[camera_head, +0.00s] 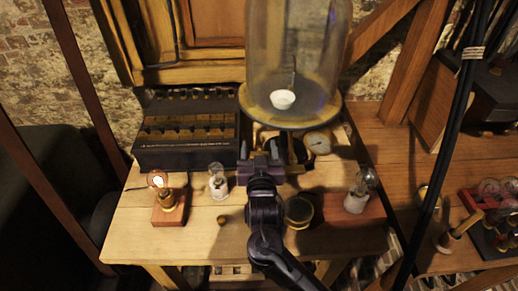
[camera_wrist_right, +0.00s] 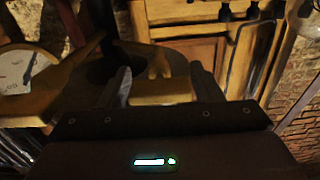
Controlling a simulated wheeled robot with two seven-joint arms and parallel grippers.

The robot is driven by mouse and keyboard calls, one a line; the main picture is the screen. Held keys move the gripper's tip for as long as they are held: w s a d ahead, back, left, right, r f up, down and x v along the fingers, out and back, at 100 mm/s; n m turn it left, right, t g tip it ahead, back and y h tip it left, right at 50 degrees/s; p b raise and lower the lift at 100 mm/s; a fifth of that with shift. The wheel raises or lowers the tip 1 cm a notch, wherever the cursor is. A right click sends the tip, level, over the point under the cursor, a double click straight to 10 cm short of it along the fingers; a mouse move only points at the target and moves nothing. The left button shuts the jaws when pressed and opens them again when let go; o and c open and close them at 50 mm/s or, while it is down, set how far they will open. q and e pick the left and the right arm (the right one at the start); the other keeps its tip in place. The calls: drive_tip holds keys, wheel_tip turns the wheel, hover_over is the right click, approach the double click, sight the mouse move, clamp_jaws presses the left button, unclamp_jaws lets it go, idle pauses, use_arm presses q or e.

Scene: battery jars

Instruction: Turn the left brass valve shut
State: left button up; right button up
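My right gripper (camera_head: 262,160) is under the front of the glass bell jar's brass base (camera_head: 270,112). In the right wrist view its two dark fingers (camera_wrist_right: 160,68) stand apart, open. A yellowish brass-coloured part (camera_wrist_right: 158,62) shows between and beyond the fingertips; it may be the left valve's handle, but the view is too dark to be sure. I cannot tell whether the fingers touch it. In the head view my gripper and the jar's base hide most of the valve area. My left gripper is not in view.
A round gauge (camera_head: 318,143) sits right of my gripper and shows in the wrist view (camera_wrist_right: 20,68). A black battery box (camera_head: 185,155) stands left. Bulbs (camera_head: 160,181) (camera_head: 218,184) (camera_head: 361,190) and a round brass-rimmed item (camera_head: 298,212) stand on the wooden table (camera_head: 140,243).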

drive_tip(key=shift+o, duration=0.8)
drive_tip(key=shift+s+f, duration=0.1)
drive_tip(key=shift+s, duration=0.15)
drive_tip(key=s+b, duration=0.1)
drive_tip(key=s, duration=0.6)
drive_tip(key=shift+s, duration=0.15)
